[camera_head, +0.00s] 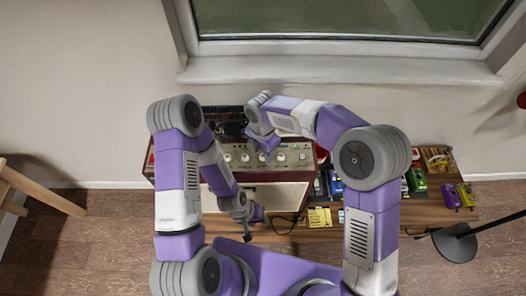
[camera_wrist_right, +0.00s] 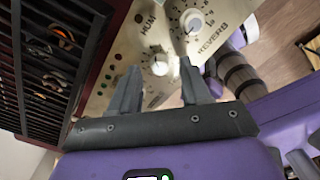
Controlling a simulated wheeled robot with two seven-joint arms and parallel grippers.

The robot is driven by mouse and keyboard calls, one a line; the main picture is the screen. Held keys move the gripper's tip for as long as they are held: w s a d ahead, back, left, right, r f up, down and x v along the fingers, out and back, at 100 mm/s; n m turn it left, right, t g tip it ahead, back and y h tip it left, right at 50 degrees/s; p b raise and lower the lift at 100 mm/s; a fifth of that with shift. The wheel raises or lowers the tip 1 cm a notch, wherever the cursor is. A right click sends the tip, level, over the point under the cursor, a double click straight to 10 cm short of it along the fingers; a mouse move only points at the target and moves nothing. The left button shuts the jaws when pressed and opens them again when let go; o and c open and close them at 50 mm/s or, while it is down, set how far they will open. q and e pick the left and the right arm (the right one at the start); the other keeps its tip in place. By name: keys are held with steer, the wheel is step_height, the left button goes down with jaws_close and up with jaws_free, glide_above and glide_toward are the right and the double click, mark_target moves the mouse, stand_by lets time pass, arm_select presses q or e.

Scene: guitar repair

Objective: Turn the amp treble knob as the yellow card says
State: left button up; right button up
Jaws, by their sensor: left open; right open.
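The amp (camera_head: 290,172) stands against the wall, with a row of pale knobs on its cream front panel. My right gripper (camera_head: 264,154) is over the panel, open. In the right wrist view, its fingertips (camera_wrist_right: 157,75) stand either side of a white knob (camera_wrist_right: 160,66), apart from each other; contact cannot be told. A second white knob (camera_wrist_right: 192,20) is beside the printed word REVERB. No treble label is legible. My left gripper (camera_head: 247,232) is open and empty, low in front of the amp.
A dark grille with glowing tubes (camera_wrist_right: 62,35) borders the panel. Several coloured pedals (camera_head: 416,180) sit on the bench at the right. A black lamp base (camera_head: 455,244) stands at the far right, and a wooden stool (camera_head: 40,191) at the left. A window is above.

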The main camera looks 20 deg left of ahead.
steer(key=shift+f, duration=0.45)
steer(key=shift+c, duration=0.5)
jaws_close()
steer(key=shift+m, duration=0.3)
